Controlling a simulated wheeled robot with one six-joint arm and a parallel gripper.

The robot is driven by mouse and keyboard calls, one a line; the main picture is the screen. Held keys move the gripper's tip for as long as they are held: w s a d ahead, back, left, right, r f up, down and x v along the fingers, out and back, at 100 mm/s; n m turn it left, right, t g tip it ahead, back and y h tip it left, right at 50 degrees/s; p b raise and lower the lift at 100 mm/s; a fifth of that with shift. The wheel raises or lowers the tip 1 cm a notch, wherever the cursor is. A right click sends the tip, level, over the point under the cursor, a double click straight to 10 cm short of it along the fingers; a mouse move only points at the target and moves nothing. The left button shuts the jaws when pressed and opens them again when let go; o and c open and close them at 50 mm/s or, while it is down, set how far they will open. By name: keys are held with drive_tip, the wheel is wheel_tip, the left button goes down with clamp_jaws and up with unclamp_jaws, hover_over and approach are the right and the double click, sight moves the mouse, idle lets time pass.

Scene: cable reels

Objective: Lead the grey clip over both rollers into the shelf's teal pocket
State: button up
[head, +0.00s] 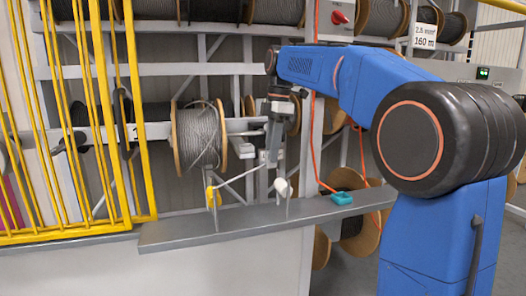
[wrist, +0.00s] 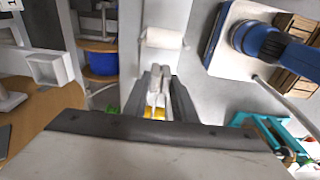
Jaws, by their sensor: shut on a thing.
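My gripper (head: 272,158) points down above the shelf (head: 250,226), just left of and above the white roller (head: 282,187). It is shut on the grey clip, which is mostly hidden between the fingers. A pale cable runs from the gripper down left to the yellow roller (head: 212,196). The teal pocket (head: 341,199) sits farther right on the shelf, apart from the gripper. In the wrist view, the fingers (wrist: 158,90) are close together around something pale, with a yellow patch below them. A white cylinder shows above them; I cannot tell whether it is the white roller.
A large grey cable reel (head: 200,138) stands behind the yellow roller. Yellow guard bars (head: 100,110) close off the left side. An orange cord (head: 314,130) hangs behind the pocket. The shelf between the white roller and the pocket looks clear.

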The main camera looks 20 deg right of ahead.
drive_tip(key=d, duration=1.1)
drive_tip(key=shift+d, duration=0.35)
idle(0.5)
